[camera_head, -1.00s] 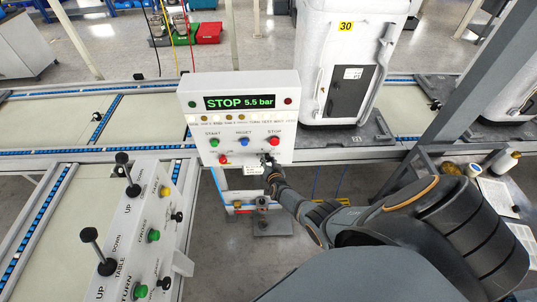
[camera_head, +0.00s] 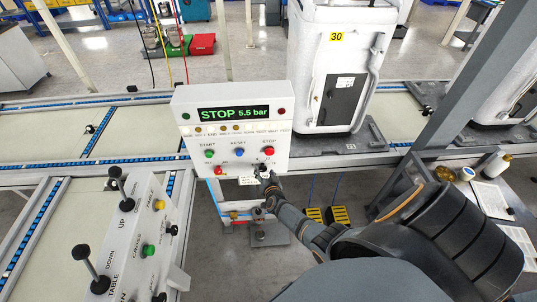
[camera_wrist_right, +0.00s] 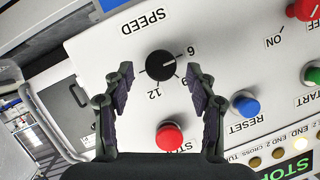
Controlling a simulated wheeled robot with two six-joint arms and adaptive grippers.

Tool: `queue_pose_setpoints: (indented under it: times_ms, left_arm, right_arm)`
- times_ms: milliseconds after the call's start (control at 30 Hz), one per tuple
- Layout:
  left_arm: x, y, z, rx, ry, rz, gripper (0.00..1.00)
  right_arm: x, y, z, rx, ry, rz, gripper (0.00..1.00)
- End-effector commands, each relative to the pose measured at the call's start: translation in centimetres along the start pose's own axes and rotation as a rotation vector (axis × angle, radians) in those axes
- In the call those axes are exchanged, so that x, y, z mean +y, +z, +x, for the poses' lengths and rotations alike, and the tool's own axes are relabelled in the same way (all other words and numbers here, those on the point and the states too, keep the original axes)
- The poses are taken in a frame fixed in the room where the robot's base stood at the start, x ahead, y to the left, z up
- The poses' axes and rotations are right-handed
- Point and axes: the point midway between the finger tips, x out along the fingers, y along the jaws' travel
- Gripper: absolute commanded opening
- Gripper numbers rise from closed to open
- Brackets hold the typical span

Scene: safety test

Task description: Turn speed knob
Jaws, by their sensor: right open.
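The black speed knob (camera_wrist_right: 160,65) sits on the white control panel (camera_wrist_right: 95,45), with the label SPEED and numbers such as 6, 9 and 12 around it. In the right wrist view my right gripper (camera_wrist_right: 160,85) is open, its two fingers on either side of the knob, with visible gaps. I cannot tell how far the tips are from the panel. The display (camera_head: 235,114) reads STOP 5.5 bar. My left gripper is not in view.
The red stop button (camera_wrist_right: 169,137) lies close to the right gripper's fingers, and the blue reset button (camera_wrist_right: 244,104) is beside them. A second panel with levers (camera_head: 130,235) stands at lower left. A white machine (camera_head: 340,60) numbered 30 stands behind.

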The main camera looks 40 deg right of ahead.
Motion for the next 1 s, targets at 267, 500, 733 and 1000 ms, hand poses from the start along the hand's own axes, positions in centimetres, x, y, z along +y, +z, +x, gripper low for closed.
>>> queue_pose_setpoints:
  times_ms: [267, 500, 733, 1000]
  left_arm:
    - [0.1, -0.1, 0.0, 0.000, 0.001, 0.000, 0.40]
    - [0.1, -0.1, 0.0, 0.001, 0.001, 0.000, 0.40]
    - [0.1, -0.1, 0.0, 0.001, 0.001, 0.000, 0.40]
    - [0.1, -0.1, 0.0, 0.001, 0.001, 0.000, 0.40]
  right_arm:
    - [0.0, 0.2, -5.2, -0.004, -0.002, 0.003, 0.57]
    - [0.0, 0.1, -9.1, -0.004, -0.002, 0.000, 0.57]
    - [-0.1, 0.1, -10.1, -0.003, -0.002, 0.000, 0.57]
    - [-0.1, 0.1, -10.0, -0.003, -0.002, 0.000, 0.57]
